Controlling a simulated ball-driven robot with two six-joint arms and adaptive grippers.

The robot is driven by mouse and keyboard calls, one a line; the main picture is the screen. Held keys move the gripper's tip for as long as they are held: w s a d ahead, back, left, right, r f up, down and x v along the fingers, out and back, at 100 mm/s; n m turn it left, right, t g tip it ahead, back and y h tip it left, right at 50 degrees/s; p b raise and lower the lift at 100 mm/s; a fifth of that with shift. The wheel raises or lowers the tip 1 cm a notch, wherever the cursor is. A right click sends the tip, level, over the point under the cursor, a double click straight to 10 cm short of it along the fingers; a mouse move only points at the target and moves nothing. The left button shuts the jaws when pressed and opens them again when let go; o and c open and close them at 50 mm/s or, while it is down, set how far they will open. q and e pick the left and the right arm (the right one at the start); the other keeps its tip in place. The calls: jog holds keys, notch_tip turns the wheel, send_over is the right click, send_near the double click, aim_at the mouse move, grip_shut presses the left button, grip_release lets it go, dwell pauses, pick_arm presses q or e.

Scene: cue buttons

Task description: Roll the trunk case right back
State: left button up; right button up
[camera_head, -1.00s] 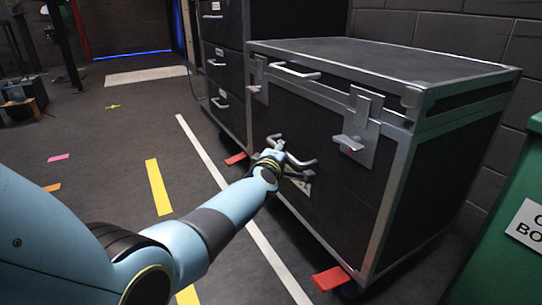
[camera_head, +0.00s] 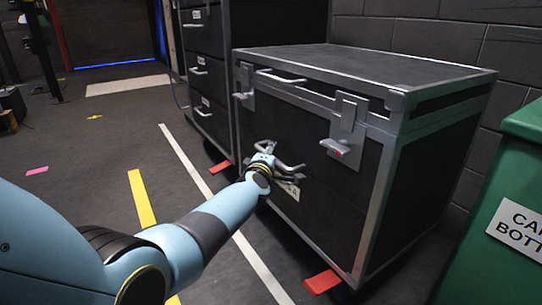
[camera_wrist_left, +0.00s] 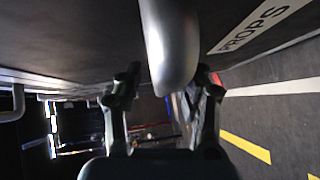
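The trunk case (camera_head: 320,185) is black with grey metal edges, latches and handles. It stands on the floor before a dark wall at centre right. A red pedal (camera_head: 322,281) sticks out at its near lower corner. My left gripper (camera_head: 268,149) is at the case's front handle (camera_head: 290,167). In the left wrist view the fingers (camera_wrist_left: 165,85) stand apart, with the silver handle bar (camera_wrist_left: 172,50) between them. A narrow gap shows beside the bar, so the fingers look open around it. A "PROPS" label (camera_wrist_left: 250,27) is on the case. My right gripper is out of view.
A tall black drawer cabinet (camera_head: 206,98) stands behind the case, with another red pedal (camera_head: 220,166) at its foot. A green bin (camera_head: 515,190) stands close on the right. The floor at left, with a white line (camera_head: 205,189) and yellow line (camera_head: 141,198), is clear.

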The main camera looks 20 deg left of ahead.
pick_arm(q)
jog(key=shift+s, duration=0.15)
jog(key=shift+s, duration=0.3)
jog(key=s+d+r, duration=0.1)
jog(key=s, duration=1)
jog(key=shift+r, duration=0.3)
